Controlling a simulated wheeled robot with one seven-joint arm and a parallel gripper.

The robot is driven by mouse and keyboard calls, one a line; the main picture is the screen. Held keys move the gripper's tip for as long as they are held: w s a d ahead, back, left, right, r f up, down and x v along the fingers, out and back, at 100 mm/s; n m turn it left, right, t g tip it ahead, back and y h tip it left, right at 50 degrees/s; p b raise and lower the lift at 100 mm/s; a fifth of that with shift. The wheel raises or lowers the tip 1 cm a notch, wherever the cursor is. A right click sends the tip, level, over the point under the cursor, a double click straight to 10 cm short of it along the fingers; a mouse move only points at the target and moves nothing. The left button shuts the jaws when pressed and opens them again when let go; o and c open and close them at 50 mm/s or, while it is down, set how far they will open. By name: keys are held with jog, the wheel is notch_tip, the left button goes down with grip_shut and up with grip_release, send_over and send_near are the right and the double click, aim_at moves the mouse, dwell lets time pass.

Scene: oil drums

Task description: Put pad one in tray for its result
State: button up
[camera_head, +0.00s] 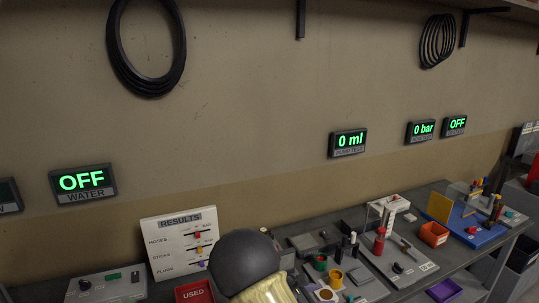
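No pad that I can tell as pad one shows in the head view. A white RESULTS board (158,228) leans at the back left of the bench, with several labelled rows and small coloured sliders. A red tray (193,290) stands in front of it, partly cut off by the lower edge; its lettering is too small to read. A dark rounded part and a beige part, likely my arm, cover the bench at the lower middle. My gripper's fingers do not show.
The grey bench (462,262) runs along the wall and is crowded with fixtures. Lit displays (348,140) and coiled hoses (117,55) hang on the wall.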

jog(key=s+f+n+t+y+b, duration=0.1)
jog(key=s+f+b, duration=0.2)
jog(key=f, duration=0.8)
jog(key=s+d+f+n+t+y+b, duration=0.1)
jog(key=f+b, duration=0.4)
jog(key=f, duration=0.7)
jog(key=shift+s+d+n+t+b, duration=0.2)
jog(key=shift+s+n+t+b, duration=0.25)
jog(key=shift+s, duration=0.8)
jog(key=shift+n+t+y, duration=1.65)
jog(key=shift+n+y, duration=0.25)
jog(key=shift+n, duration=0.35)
